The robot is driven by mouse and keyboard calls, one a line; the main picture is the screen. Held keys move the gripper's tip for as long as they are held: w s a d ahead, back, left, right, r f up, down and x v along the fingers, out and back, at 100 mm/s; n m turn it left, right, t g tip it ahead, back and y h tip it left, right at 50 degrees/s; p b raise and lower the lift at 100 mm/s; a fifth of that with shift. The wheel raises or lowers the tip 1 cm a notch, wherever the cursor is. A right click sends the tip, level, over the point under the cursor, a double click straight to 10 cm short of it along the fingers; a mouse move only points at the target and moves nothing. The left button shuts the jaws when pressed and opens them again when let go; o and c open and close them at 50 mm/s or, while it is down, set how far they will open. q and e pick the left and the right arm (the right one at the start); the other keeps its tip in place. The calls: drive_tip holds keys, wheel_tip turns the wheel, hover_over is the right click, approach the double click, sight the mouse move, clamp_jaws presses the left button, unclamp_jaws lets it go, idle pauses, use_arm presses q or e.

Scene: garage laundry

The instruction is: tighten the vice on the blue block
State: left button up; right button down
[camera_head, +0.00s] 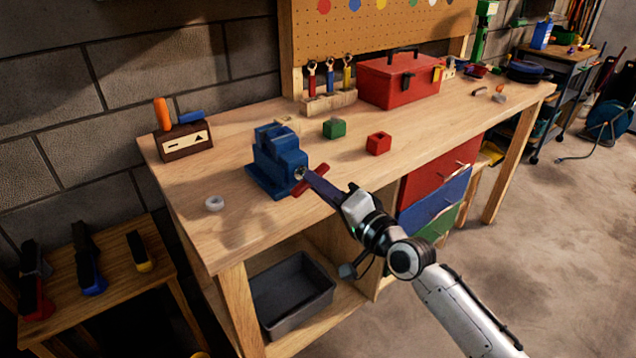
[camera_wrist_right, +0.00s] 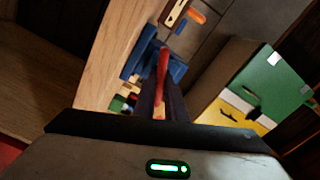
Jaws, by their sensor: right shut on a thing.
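The blue vice (camera_head: 280,165) stands on the wooden workbench near its front left edge. Its red handle (camera_head: 322,170) sticks out at the front right of the vice. My right gripper (camera_head: 310,177) reaches in from the lower right and is shut on the red handle. In the right wrist view the handle (camera_wrist_right: 162,68) runs up between the dark fingers (camera_wrist_right: 160,103), with the blue vice (camera_wrist_right: 141,56) behind it. I cannot tell a blue block apart from the blue jaws. My left gripper is not in view.
A green cube (camera_head: 334,128) and a red cube (camera_head: 378,144) lie right of the vice. A white ring (camera_head: 214,203) lies to its left. A wooden tool block (camera_head: 185,141), a plier rack (camera_head: 329,103) and a red toolbox (camera_head: 398,80) stand further back.

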drive_tip(key=shift+f+m, duration=0.1)
drive_tip(key=shift+m, duration=0.4)
drive_tip(key=c, duration=1.8)
unclamp_jaws()
drive_tip(key=v, duration=1)
drive_tip(key=shift+s+d, duration=0.15)
drive_tip(key=shift+s, duration=0.05)
